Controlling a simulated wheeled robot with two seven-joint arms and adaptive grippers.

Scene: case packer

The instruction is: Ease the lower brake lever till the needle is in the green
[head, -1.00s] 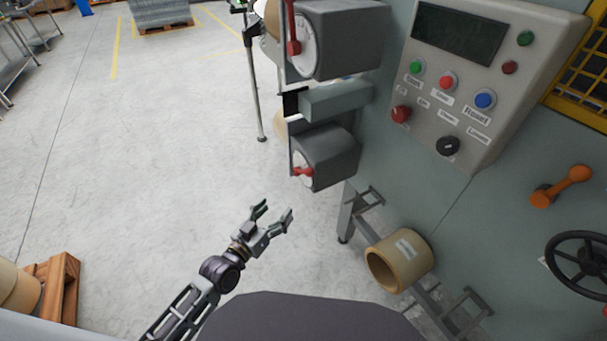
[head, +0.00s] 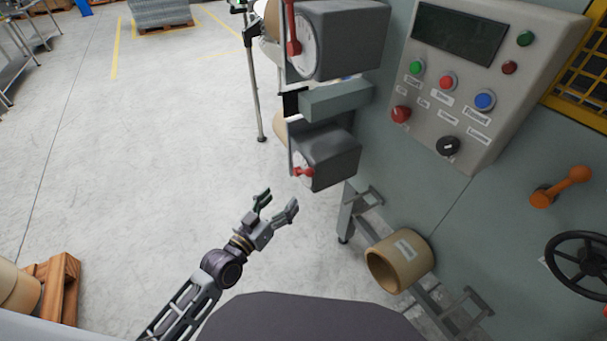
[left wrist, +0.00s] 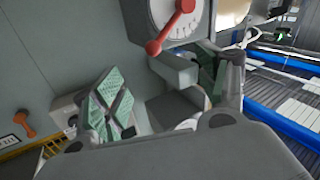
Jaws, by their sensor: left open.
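The lower brake unit (head: 330,160) is a grey box on the machine's left side. Its red lever (head: 304,172) crosses a pale dial face seen nearly edge-on; needle and green zone cannot be made out. The upper brake unit (head: 345,40) has a larger dial and its own red lever (head: 292,35); an upper-looking dial with a red lever (left wrist: 170,28) shows in the left wrist view. My left gripper (head: 278,202) is open and empty, below and left of the lower lever, apart from it. Its fingers (left wrist: 165,95) frame a dark grey box in the wrist view. My right gripper is out of view.
A grey block (head: 337,99) juts out between the two units. The control panel (head: 470,75), an orange handle (head: 562,187), a black handwheel (head: 583,262) and a tan roll (head: 398,262) are to the right. Open floor lies left of the gripper.

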